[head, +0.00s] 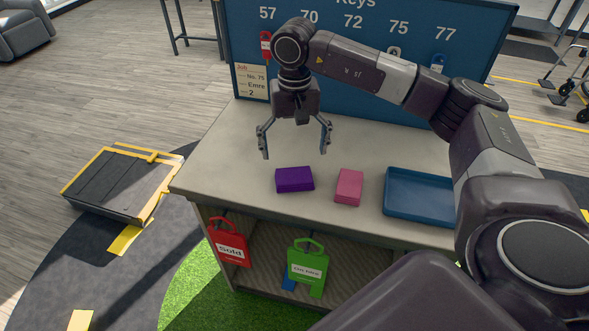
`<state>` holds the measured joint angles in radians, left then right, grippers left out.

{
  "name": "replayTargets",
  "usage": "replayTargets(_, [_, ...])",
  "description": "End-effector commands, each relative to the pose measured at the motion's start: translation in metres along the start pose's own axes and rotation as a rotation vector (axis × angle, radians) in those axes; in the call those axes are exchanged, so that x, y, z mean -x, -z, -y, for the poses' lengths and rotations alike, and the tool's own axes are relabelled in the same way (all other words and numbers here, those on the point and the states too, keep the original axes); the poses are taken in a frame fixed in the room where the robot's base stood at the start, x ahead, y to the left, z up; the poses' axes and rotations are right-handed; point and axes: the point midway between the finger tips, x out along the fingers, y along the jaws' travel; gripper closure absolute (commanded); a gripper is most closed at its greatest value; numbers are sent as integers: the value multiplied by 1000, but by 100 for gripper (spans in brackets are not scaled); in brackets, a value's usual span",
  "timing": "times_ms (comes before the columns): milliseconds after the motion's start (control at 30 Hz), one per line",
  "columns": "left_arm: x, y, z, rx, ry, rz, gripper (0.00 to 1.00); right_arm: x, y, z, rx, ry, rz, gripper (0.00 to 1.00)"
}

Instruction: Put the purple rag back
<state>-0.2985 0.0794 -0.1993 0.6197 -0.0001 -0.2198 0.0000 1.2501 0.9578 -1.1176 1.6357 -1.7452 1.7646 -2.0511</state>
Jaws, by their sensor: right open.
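The purple rag (294,179) is a folded block lying on the light counter top (225,165), left of the pink rag. My right gripper (296,152) hangs over the counter with its two fingers spread and nothing between them. In the picture its fingertips are just above and behind the purple rag, and I see no contact. The height between them is hard to judge. My left gripper is out of the picture.
A pink rag (348,187) and a blue tray (420,194) are on the counter to the right. A blue key board (350,75) stands behind. Red (227,243) and green (308,266) tags hang at the front. A low ramp (122,183) is on the left floor.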

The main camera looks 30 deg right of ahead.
Motion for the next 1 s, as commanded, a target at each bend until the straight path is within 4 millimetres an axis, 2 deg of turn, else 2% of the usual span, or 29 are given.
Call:
replayTargets(133, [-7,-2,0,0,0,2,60,21,1,1,0,2,-3,11])
replayTargets(300, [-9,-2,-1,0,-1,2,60,31,0,0,0,0,0,11])
replayTargets(867, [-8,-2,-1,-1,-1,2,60,32,0,0,0,0,1,11])
replayTargets(1000, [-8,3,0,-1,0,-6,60,32,0,0,0,-1,1,11])
